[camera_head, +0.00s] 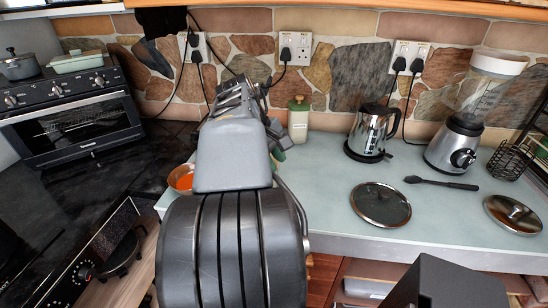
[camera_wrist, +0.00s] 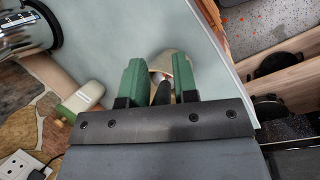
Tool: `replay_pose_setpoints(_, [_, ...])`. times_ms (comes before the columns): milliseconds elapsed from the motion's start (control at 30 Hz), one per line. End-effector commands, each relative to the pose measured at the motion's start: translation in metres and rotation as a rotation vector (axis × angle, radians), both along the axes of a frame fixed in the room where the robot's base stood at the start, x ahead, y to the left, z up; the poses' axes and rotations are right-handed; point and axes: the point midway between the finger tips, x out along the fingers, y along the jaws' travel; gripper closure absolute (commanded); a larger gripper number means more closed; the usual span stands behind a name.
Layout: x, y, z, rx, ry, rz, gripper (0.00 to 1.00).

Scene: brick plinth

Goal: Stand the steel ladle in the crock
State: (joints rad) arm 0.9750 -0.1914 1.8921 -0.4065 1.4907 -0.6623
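In the wrist view my gripper (camera_wrist: 158,66) has two green fingers with a narrow gap. A dark handle (camera_wrist: 160,93) stands in the gap close to the palm, with a bit of bright metal beyond it. I take it for the steel ladle, held between the fingers. Beyond the fingertips is a pale round vessel (camera_wrist: 168,60) with some orange on its right, partly hidden; I cannot tell whether it is the crock. In the head view my arm hides the ladle and most of my gripper. A bowl with orange contents (camera_head: 181,178) shows left of my arm.
A green-topped bottle (camera_head: 298,119) stands by the wall; it also shows in the wrist view (camera_wrist: 80,110). A kettle (camera_head: 369,133), blender (camera_head: 462,130), glass lid (camera_head: 381,204), dark utensil (camera_head: 441,183) and another lid (camera_head: 513,214) occupy the right counter. The counter's middle is clear.

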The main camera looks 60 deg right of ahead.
Motion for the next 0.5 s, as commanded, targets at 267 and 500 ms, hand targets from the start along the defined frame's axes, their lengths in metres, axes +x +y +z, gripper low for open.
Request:
replay_pose_setpoints(267, [-0.0004, -0.0002, 0.0013, -0.003, -0.001, -0.001, 0.51])
replay_pose_setpoints(500, [0.0006, 0.0001, 0.0042, -0.005, -0.001, 0.000, 0.51])
